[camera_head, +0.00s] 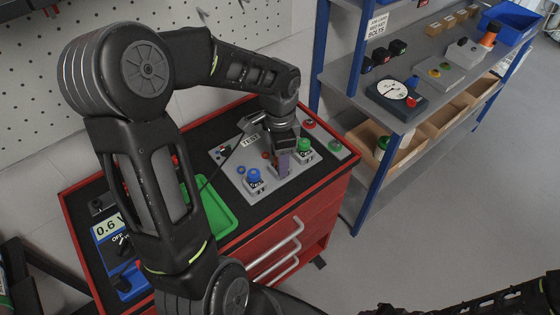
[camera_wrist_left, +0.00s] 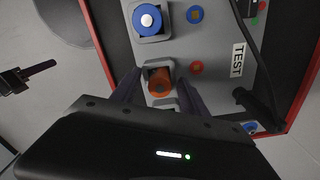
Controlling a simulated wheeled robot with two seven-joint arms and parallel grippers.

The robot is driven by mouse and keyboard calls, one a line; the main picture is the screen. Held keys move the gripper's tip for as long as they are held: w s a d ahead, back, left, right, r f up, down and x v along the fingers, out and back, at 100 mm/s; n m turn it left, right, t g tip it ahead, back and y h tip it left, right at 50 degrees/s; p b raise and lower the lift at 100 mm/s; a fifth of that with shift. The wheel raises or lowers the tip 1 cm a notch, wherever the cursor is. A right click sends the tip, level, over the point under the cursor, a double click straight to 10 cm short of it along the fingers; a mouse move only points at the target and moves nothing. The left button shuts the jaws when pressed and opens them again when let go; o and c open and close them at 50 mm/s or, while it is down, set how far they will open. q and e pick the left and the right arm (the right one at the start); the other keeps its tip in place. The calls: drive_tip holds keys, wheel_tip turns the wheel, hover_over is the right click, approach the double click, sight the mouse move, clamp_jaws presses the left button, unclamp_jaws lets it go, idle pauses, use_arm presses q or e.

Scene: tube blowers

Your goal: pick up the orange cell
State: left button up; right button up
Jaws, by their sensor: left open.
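The orange cell (camera_wrist_left: 160,80) stands in a grey holder on the test board, seen in the left wrist view. My left gripper (camera_wrist_left: 153,88) is open, with one finger on each side of the cell; I cannot tell whether they touch it. In the head view my left gripper (camera_head: 282,163) reaches down at the middle of the grey test board (camera_head: 229,160) and hides the orange cell. A blue cell (camera_head: 254,178) and a green cell (camera_head: 304,147) stand on either side. The blue cell also shows in the left wrist view (camera_wrist_left: 147,20).
The board lies on a red tool cabinet (camera_head: 298,216) with a dark top. A green tray (camera_head: 217,212) and a meter reading 0.6 V (camera_head: 107,228) are on its left part. A red button (camera_head: 309,125) is near the back edge. A blue-framed shelf (camera_head: 372,170) stands to the right.

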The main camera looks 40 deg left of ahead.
use_arm(q)
drive_tip(key=shift+c, duration=0.5)
clamp_jaws()
idle(0.5)
